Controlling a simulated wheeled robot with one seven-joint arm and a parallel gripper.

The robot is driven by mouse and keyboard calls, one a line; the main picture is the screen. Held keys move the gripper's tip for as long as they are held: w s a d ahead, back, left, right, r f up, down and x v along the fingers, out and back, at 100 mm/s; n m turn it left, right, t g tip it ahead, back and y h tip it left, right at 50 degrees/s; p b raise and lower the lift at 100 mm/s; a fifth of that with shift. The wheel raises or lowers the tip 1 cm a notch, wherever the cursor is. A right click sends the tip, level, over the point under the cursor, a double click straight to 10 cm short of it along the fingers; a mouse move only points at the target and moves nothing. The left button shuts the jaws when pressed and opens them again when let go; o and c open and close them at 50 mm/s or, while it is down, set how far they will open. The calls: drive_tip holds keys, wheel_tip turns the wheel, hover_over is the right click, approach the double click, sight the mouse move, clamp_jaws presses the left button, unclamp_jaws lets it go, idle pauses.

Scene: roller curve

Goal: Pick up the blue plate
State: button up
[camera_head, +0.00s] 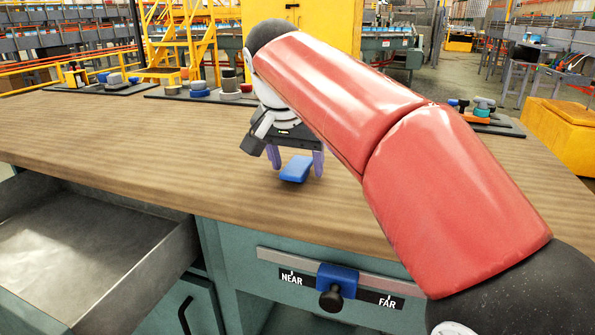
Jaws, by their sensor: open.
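The blue plate (297,169) is a small flat blue block lying on the wooden tabletop, near its front edge. My gripper (296,165) hangs over it from my red arm, with its two purple fingers apart. One finger is to the left of the plate and the other is at its right. The fingertips are close to the plate's height, but I cannot tell whether they touch it. The gap between the fingers looks empty apart from the plate below.
An open metal drawer (95,245) juts out at the left. A slider with a blue block and black knob (331,298) is on the front panel, marked NEAR and FAR. Dark trays with several small parts (205,92) line the table's back. The wooden tabletop (120,140) is clear at left.

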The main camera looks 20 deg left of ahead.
sight(296, 166)
drive_tip(key=c, duration=1.1)
drive_tip(key=shift+r+p, duration=0.65)
drive_tip(key=shift+r, duration=4.4)
